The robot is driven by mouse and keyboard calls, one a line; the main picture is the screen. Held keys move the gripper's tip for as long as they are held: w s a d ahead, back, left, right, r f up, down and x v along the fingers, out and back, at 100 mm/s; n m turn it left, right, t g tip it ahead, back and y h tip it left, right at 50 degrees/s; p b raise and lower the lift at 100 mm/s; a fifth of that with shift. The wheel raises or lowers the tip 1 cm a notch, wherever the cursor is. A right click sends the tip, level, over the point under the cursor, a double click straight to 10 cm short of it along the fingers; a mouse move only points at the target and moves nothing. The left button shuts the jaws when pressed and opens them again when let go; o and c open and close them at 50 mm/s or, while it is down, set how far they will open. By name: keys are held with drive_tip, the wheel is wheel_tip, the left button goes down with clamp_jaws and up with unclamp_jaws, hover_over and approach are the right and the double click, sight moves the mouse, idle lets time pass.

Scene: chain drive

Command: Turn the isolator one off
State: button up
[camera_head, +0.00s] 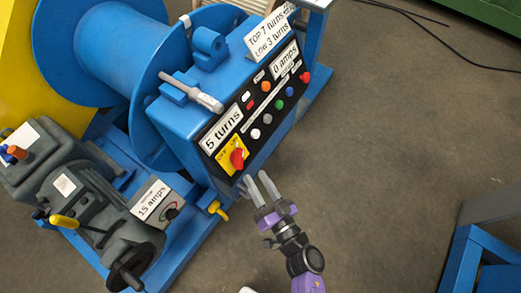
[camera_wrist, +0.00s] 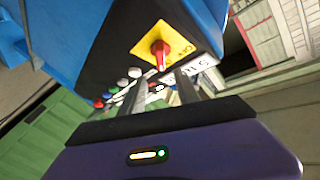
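The isolator is a red rotary knob (camera_head: 238,159) on a yellow plate (camera_head: 229,150) at the lower end of the black control panel. The knob also shows in the wrist view (camera_wrist: 160,50), above and between my fingers, with its yellow plate (camera_wrist: 148,38) around it. My gripper (camera_head: 257,188) is just below and to the right of the knob in the head view. Its two grey fingers are apart, with nothing seen between them, and appear clear of the knob. Small lettering on the plate is too blurred to read fully.
A yellow-handled valve (camera_head: 217,209) sticks out below the blue cabinet. A dark motor with a "15 amps" label (camera_head: 152,199) stands at left.

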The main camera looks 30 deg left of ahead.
sight(242, 161)
drive_tip(key=shift+m, duration=0.7)
drive_tip(key=x, duration=0.2)
drive_tip(key=b+x, duration=0.1)
drive_tip(key=x, duration=0.2)
drive_tip(key=b+x, duration=0.1)
drive_tip(key=x, duration=0.1)
drive_tip(key=shift+s+a+f, duration=0.15)
drive_tip(key=shift+a+f, duration=0.2)
drive_tip(key=shift+a, duration=0.1)
clamp_jaws()
